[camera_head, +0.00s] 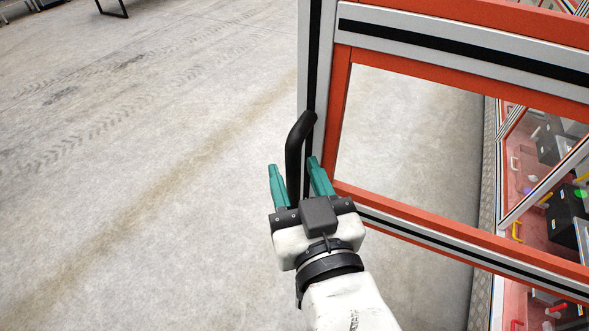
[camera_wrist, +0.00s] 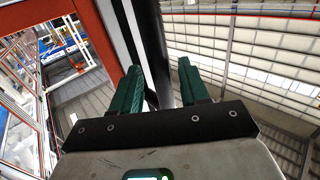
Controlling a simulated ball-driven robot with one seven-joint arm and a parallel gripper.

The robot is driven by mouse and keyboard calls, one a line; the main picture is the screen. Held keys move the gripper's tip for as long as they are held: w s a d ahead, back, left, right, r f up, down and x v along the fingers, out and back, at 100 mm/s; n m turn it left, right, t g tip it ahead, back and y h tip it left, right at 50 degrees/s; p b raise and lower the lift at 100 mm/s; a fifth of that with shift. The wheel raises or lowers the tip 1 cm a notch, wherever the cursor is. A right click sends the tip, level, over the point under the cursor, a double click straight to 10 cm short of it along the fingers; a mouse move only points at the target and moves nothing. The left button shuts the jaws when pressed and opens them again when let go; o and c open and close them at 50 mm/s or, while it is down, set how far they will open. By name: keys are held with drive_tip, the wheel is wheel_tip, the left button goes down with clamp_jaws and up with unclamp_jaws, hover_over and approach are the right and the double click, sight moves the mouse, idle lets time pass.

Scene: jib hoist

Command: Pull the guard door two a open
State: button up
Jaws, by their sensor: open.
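The guard door (camera_head: 330,130) is a grey frame with black strips, red-orange inner edges and a clear panel. It stands at an angle on the right of the head view, with bare floor to its left. Its black bar handle (camera_head: 294,150) is on the door's left upright; it also shows in the wrist view (camera_wrist: 152,45). My gripper (camera_head: 296,172) has two green fingers, one on each side of the handle's lower part. The fingers are apart, and in the wrist view a gap shows beside the handle. Whether either finger touches it I cannot tell.
Behind the door, at right, is an enclosure with red-orange panels, yellow handles (camera_head: 517,232) and a black box (camera_head: 562,215). The concrete floor (camera_head: 130,170) left of the door is wide and clear. A dark-legged stand (camera_head: 113,10) is far off at the top left.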

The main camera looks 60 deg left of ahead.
drive_tip(key=p+v, duration=0.4)
drive_tip(key=v, duration=0.5)
drive_tip(key=shift+p, duration=0.35)
drive_tip(key=shift+d, duration=0.15)
drive_tip(key=shift+s, duration=0.1)
